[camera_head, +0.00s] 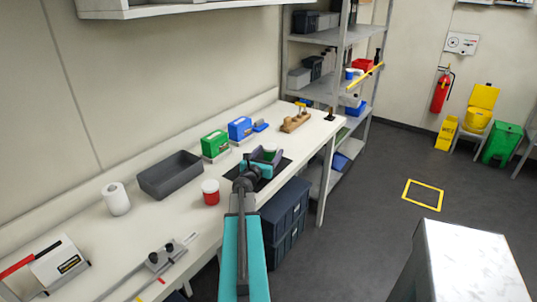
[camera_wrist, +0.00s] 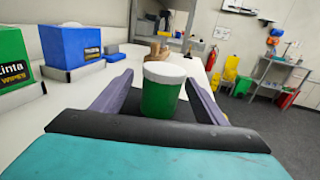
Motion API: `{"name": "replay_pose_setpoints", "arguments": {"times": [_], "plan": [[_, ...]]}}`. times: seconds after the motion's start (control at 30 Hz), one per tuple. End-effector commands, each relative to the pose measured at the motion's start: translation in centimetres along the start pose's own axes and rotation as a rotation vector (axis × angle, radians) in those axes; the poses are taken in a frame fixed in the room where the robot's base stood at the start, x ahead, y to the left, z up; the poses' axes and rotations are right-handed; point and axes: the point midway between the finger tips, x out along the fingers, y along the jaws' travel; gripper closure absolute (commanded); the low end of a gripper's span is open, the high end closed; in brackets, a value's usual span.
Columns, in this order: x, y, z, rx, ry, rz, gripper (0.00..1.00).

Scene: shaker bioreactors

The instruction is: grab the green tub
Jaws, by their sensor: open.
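The green tub (camera_wrist: 161,97) is a small green cylinder with a white lid. It stands upright on a dark mat (camera_wrist: 135,133) in the wrist view. My gripper (camera_wrist: 160,88) is open, with one purple-grey finger on each side of the tub. A gap shows between the tub and each finger, and I see no contact.
A red tub with white lid (camera_head: 211,192) stands left of my arm on the white bench (camera_head: 130,231). Green (camera_head: 215,144) and blue (camera_head: 240,128) wipes boxes stand behind, left of my gripper. A grey bin (camera_head: 171,176) is further left. A wooden holder (camera_head: 296,121) stands beyond, near the bench end.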

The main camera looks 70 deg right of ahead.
Motion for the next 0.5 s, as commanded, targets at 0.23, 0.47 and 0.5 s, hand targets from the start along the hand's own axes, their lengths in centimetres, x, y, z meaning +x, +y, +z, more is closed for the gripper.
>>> {"name": "replay_pose_setpoints", "arguments": {"times": [0.23, 0.47, 0.5], "plan": [[0.92, -0.05, 0.00, 0.000, 0.000, 0.000, 0.33], [0.89, -0.09, -0.01, 0.000, 0.000, -0.001, 0.33], [0.89, -0.09, 0.00, 0.000, 0.000, -0.001, 0.33]]}}
